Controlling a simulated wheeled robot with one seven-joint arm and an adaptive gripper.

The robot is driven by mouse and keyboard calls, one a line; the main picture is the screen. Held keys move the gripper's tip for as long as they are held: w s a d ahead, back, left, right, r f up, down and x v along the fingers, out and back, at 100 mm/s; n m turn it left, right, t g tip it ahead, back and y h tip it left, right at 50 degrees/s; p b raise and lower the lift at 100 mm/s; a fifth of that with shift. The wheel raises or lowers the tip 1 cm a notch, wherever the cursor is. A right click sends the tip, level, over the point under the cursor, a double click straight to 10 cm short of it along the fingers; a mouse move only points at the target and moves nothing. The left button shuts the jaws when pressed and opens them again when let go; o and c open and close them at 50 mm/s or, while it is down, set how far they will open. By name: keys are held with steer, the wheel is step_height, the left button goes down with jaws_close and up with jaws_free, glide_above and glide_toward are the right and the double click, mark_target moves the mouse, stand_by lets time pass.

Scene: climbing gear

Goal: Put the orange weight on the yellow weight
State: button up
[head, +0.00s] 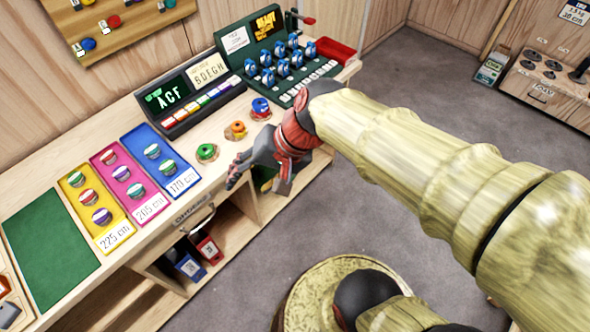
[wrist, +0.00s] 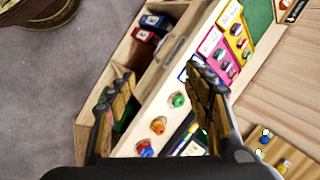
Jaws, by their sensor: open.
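Three small round weights stand in a row on the wooden bench. The middle one (head: 236,130) looks orange to yellow; it also shows in the wrist view (wrist: 157,125). A green-topped weight (head: 207,152) is nearer the coloured trays and shows in the wrist view (wrist: 178,101). A blue weight with a red centre (head: 260,107) stands by the dark panels and also shows in the wrist view (wrist: 145,148).
Blue (head: 140,142), pink (head: 107,162) and yellow (head: 72,190) trays hold coloured discs. A green mat (head: 50,240) lies at left. Dark panels (head: 275,60) and a red bin (head: 333,52) stand at the back. Open shelves (head: 225,235) lie below the bench top.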

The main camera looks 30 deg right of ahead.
steer(key=s+d+r+n+t+h, duration=0.1)
steer(key=s+d+r+n+h, duration=0.3)
steer(key=s+d+n, duration=0.1)
steer(key=shift+s+d+n+t+h, duration=0.15)
steer(key=shift+d+n+t+h, duration=0.35)
steer(key=shift+d, duration=0.8)
